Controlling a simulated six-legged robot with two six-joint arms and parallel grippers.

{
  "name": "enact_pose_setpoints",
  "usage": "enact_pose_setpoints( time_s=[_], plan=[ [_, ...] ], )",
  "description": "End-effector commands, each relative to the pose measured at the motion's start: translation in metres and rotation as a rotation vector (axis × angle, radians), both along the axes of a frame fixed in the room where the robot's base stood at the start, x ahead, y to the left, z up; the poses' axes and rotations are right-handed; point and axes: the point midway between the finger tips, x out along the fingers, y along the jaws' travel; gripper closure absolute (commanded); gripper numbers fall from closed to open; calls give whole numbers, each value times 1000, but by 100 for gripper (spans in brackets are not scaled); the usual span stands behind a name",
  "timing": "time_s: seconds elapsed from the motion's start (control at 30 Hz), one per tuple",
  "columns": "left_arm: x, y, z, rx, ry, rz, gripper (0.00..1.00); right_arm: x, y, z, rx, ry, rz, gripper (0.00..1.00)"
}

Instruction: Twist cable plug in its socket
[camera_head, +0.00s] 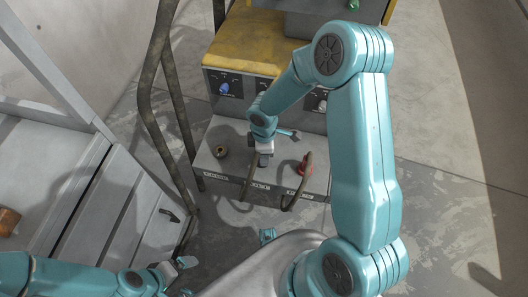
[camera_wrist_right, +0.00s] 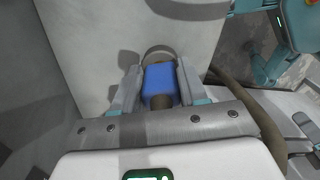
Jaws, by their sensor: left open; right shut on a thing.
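My right gripper (camera_head: 264,158) reaches down to the grey front panel (camera_head: 232,132) of a machine. In the right wrist view, its two fingers are shut on the sides of a blue cable plug (camera_wrist_right: 159,82). The plug sits at a round socket rim (camera_wrist_right: 159,52) that shows just beyond it. How deep it sits or how far it is turned, I cannot tell. In the head view the plug is mostly hidden by the gripper. My left gripper (camera_head: 178,271) is open and empty at the bottom left, well away from the panel.
A red plug (camera_head: 306,164) with a dark cable (camera_head: 297,194) sits right of my right gripper. A dark round socket (camera_head: 220,152) is on the left. Knobs line the face under the yellow top (camera_head: 250,46). A dark tube frame (camera_head: 152,110) stands left of the machine.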

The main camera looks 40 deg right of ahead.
Motion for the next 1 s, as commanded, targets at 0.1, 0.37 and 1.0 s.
enact_pose_setpoints(
  time_s=[0.1, 0.37, 1.0],
  plan=[
    [0, 0, 0, 0, 0, 0, 0, 0, 0, 0, 0, 0, 1, 28],
    [0, 0, 0, 0, 0, 0, 0, 0, 0, 0, 0, 0, 1, 28],
    [0, 0, 44, 0, 0, 0, 0, 1, 0, 132, -1, -4, 0, 28]
  ],
)
